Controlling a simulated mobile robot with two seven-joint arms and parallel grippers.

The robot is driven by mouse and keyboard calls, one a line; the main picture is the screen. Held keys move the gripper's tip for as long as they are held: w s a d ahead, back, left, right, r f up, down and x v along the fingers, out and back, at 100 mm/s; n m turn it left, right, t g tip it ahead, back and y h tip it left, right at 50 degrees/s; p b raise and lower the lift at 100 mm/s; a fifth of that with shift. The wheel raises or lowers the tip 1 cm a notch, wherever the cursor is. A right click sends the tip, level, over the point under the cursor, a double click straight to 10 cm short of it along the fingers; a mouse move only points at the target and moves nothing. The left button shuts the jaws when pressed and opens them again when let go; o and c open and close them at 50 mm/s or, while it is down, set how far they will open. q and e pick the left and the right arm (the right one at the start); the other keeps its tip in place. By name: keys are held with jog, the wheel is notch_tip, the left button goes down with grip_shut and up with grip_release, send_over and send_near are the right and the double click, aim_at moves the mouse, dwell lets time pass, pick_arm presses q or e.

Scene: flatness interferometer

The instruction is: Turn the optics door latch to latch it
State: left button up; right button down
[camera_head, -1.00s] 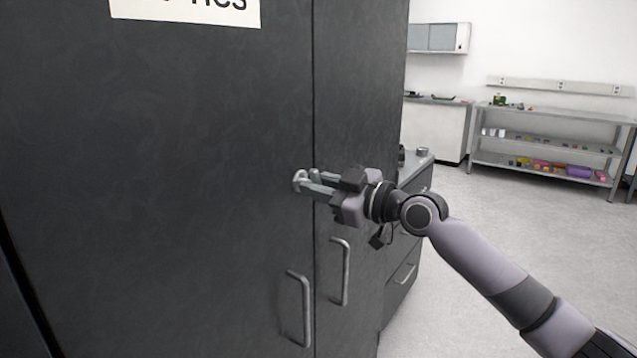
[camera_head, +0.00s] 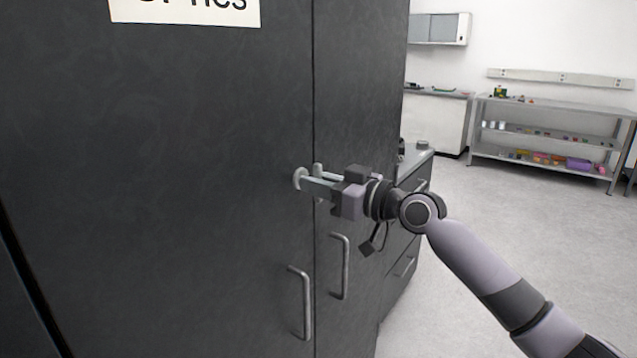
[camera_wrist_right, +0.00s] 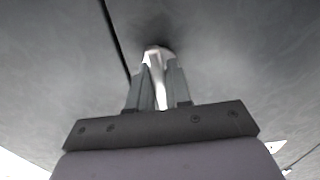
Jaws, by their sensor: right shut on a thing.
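The optics door latch (camera_head: 299,178) is a small light metal piece on the dark cabinet's left door, close to the seam between the doors. My right gripper (camera_head: 319,184) is at the latch, its fingers pointing left toward the door. In the right wrist view the fingers (camera_wrist_right: 157,88) are shut on the pale latch handle (camera_wrist_right: 155,62), which shows between them. The fingers hide much of the latch in the head view. A light upright metal piece (camera_head: 317,169) shows just right of the seam, partly behind the fingers. My left gripper is not in view.
Two vertical door handles, left (camera_head: 306,303) and right (camera_head: 343,266), sit below the latch on either side of the seam. A drawer unit (camera_head: 409,245) stands right of the cabinet. A shelf rack (camera_head: 540,136) is at the back. The floor between is clear.

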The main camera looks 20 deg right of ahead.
jog(key=c, duration=1.1)
grip_release()
jog(key=shift+c, duration=0.2)
jog(key=b+v, duration=0.2)
jog(key=v, duration=0.5)
jog(key=shift+s+d, duration=0.1)
